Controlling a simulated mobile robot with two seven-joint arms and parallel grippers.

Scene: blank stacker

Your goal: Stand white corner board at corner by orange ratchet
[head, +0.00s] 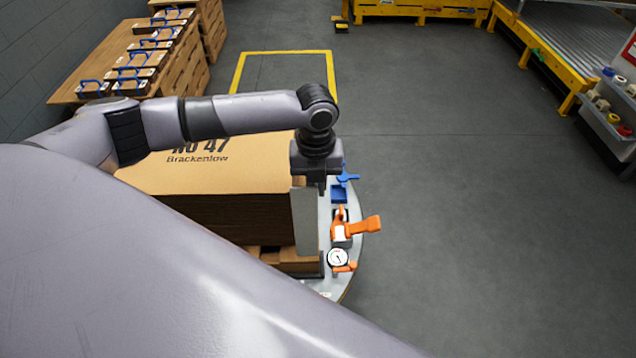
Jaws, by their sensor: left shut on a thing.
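The left gripper (316,184) points down at the right end of the cardboard stack (225,175) and is shut on the white corner board (305,222). The corner board is upright along the stack's near right corner, its top at the gripper. I cannot tell whether it touches the stack or the pallet below. The orange ratchet (364,226) sits just right of the board on the grey round platform (325,285). My right gripper is out of view.
A dial gauge (338,258) and a blue clamp-like tool (345,180) sit on the platform's right side. A roller conveyor (570,40) is back right. The grey floor on the right is clear.

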